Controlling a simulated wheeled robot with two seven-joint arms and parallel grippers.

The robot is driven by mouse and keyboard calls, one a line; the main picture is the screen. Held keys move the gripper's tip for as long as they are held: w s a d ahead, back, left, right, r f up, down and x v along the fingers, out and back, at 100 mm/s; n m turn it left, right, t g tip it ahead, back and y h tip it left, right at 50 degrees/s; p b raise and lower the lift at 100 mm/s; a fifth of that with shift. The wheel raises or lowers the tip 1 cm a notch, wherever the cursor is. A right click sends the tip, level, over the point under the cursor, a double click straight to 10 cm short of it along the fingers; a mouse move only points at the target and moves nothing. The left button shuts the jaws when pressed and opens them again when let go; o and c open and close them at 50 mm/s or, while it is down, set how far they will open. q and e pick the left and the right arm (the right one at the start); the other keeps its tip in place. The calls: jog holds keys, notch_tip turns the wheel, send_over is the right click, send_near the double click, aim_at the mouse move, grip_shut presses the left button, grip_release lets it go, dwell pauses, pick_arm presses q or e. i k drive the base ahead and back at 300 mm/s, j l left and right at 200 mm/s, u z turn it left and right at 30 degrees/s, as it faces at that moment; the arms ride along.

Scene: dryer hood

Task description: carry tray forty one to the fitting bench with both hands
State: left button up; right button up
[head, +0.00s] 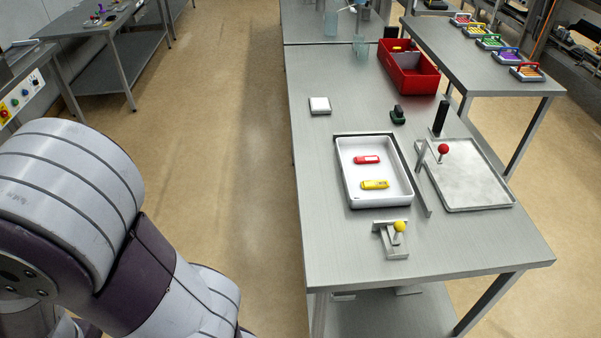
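A white rectangular tray (394,170) lies on the near metal bench (325,240), inside a dark-edged frame or outline. A red item (367,160) and a yellow item (375,184) lie in it. I can read no number on the tray, so I cannot tell whether it is tray forty one. I cannot tell which table is the fitting bench. My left arm fills the lower left of the head view, but its gripper is out of frame. My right arm and gripper do not show.
Beside the tray are a flat metal plate fixture (470,180) with a red knob and a yellow-knobbed clamp (393,240). Behind stand a red bin (410,75) and a white square block (320,105). A side table (480,65) holds several coloured-handled items. Floor left of the bench is clear.

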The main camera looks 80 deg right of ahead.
aim_at(311, 23)
jog(key=i+l+z, duration=0.15)
jog(key=z, duration=0.3)
jog(key=i+z, duration=0.45)
jog(key=i+j+z, duration=0.1)
jog(key=z, duration=0.35)
jog(key=i+j+z, duration=0.2)
jog(key=i+z, duration=0.25)
jog(key=i+l+z, duration=0.2)
jog(key=i+z, duration=0.25)
jog(key=i+l+z, duration=0.1)
jog(key=i+z, duration=0.35)
jog(key=i+j+z, duration=0.15)
jog(key=i+z, duration=0.5)
jog(key=z, duration=0.3)
jog(key=i+z, duration=0.2)
jog(key=z, duration=0.2)
jog(key=i+z, duration=0.15)
jog(key=z, duration=0.3)
jog(key=i+j+z, duration=0.1)
jog(key=z, duration=0.35)
jog(key=i+j+z, duration=0.15)
jog(key=z, duration=0.3)
jog(key=i+j+z, duration=0.1)
jog(key=i+z, duration=0.2)
